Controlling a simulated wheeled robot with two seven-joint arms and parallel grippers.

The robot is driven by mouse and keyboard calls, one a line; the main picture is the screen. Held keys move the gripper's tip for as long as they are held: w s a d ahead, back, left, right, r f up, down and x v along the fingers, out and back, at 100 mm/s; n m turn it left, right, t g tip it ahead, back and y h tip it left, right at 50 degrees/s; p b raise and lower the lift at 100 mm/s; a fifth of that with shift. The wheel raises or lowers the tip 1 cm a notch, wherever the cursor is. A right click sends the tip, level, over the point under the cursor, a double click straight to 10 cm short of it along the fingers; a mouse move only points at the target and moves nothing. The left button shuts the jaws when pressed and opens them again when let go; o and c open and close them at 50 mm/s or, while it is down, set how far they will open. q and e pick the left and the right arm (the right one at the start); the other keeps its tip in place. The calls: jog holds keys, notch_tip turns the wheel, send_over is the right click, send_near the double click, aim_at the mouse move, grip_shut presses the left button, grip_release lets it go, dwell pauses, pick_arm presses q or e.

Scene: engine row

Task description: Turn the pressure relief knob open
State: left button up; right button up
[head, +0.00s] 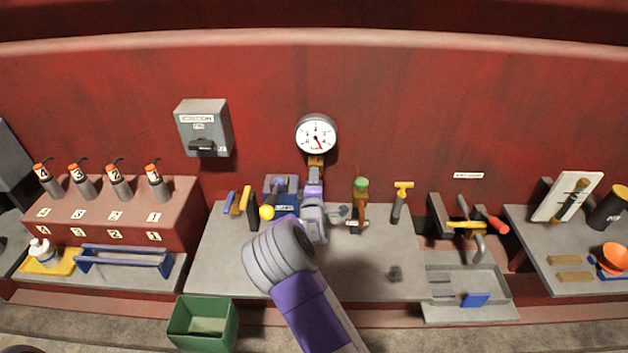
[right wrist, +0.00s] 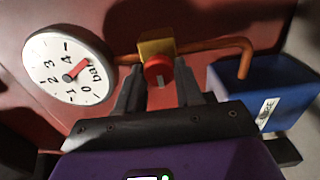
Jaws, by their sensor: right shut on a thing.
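The pressure relief knob (right wrist: 158,70) is red and sits on the front of a brass valve block (right wrist: 157,46) in the right wrist view. The block also shows just under the gauge in the head view (head: 315,161). My right gripper (right wrist: 159,84) has a dark finger on each side of the knob and is shut on it. In the head view my right gripper (head: 314,176) reaches up to the block and hides the knob. A white round gauge (head: 315,134) with a red needle hangs directly above. My left gripper is not in view.
A copper pipe (right wrist: 215,43) runs from the block toward a blue box (right wrist: 255,92) close on the right in the wrist view. Tools such as a yellow-headed hammer (head: 402,195) stand along the bench (head: 375,270). A green bin (head: 203,322) is at front left.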

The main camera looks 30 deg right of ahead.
dwell(0.4)
jog(key=o, duration=1)
jog(key=shift+s+a, duration=0.1)
jog(key=shift+s, duration=0.05)
jog(key=v, duration=0.7)
jog(key=shift+s, duration=0.15)
